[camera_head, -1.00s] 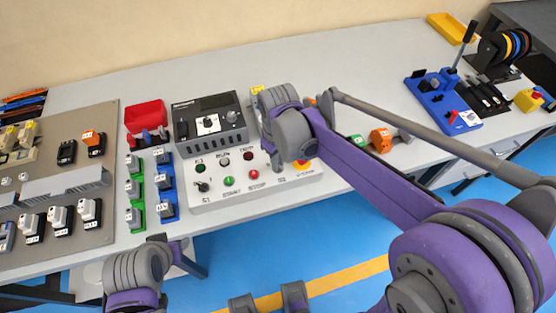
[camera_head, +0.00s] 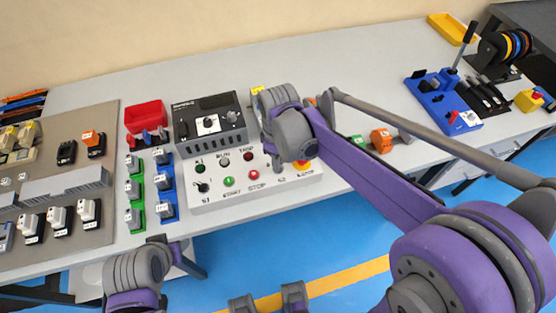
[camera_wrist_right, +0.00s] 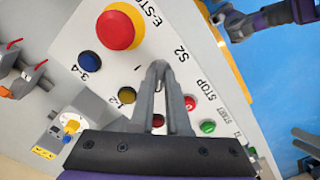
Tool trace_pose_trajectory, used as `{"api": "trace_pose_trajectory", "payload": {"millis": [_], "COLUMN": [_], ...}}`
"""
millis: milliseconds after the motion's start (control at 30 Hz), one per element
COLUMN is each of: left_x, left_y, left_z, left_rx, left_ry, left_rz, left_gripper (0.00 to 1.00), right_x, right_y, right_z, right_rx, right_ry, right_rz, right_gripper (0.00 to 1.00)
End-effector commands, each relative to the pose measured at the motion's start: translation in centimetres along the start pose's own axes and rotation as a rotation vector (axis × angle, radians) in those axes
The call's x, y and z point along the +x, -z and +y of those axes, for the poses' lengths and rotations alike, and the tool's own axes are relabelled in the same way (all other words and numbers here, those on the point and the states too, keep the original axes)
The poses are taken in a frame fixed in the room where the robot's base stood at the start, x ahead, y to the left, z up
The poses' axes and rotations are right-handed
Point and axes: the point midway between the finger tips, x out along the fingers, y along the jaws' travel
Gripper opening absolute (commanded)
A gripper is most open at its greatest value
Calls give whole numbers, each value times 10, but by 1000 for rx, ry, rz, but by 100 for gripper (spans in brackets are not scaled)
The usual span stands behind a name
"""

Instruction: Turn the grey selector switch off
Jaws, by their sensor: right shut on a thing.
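The grey control box (camera_head: 215,195) stands on the bench in the head view. Its S2 label (camera_wrist_right: 181,52) shows in the right wrist view, close to my right gripper (camera_wrist_right: 158,68). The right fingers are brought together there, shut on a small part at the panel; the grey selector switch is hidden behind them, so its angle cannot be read. In the head view my right wrist covers that spot. A black knob, S1 (camera_head: 202,187), is at the box's left end.
The red and yellow E-stop (camera_wrist_right: 121,27) is close to the right gripper. Blue (camera_wrist_right: 90,63) and yellow (camera_wrist_right: 126,95) buttons lie beside the fingers. A red bin (camera_head: 146,115) and a blue lever tool (camera_head: 442,98) stand on the bench. The bench middle behind is clear.

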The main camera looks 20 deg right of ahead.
Motion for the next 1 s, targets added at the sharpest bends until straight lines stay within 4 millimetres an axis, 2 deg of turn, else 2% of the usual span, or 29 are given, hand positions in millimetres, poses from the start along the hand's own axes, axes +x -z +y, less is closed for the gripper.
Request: {"api": "trace_pose_trajectory", "payload": {"millis": [100, 133, 267, 300, 567, 667, 767, 1000], "left_x": [0, 0, 0, 0, 0, -1, -2, -6], "left_y": [0, 0, 0, 0, 0, 1, 2, 5], "left_z": [0, 0, 0, 0, 0, 0, 0, 0], "left_rx": [0, 0, 0, 0, 0, 0, 0, 0], "left_ry": [0, 0, 0, 0, 0, 0, 0, 0], "left_rz": [0, 0, 0, 0, 0, 0, 1, 3], "left_gripper": [50, 50, 50, 50, 50, 50, 50, 50], "right_x": [0, 0, 0, 0, -1, -7, -21, -70], "right_y": [0, 0, 0, 0, 0, 0, 0, 0], "right_z": [0, 0, 0, 0, 0, 0, 0, 0], "right_rx": [-1, -1, -1, 0, 0, 0, 0, 0], "right_ry": [-1, -1, -1, -1, 0, 0, -1, -1], "right_rz": [0, 0, 0, 0, 0, 0, 0, 0], "right_gripper": [0, 17, 41, 44, 44, 44, 44, 44]}}
